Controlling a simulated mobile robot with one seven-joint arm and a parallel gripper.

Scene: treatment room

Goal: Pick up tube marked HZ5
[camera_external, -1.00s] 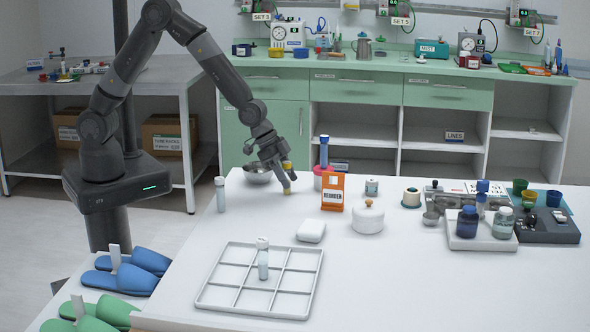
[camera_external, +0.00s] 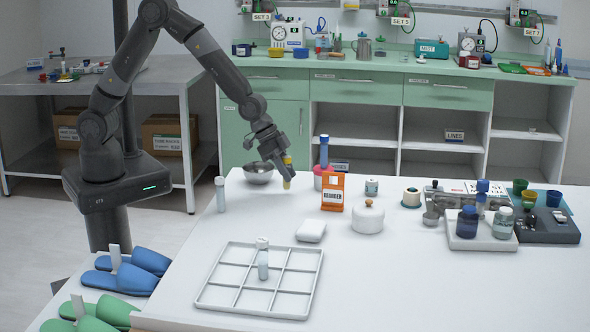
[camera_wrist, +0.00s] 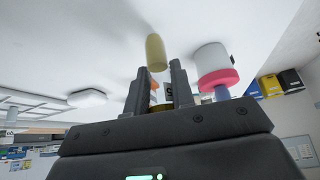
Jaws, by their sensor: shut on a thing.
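My gripper (camera_external: 286,172) is shut on a tube with yellow ends (camera_external: 287,184) and holds it roughly upright over the back left of the white table (camera_external: 420,290). In the wrist view, the tube's yellow end (camera_wrist: 155,50) sticks out past my gripper's fingers (camera_wrist: 158,95). Part of a white label with dark print shows between the fingers, but I cannot read it in full. Another capped tube (camera_external: 220,195) stands on the table to the left. A pale tube (camera_external: 263,262) stands in the white compartment tray (camera_external: 208,302). A blue-capped tube (camera_external: 324,150) stands in a pink-edged holder.
Close to the right of my gripper are the pink-edged holder (camera_wrist: 218,78) and an orange sign (camera_external: 333,182). A metal bowl (camera_external: 258,176) is just left. The right front of the table is bare.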

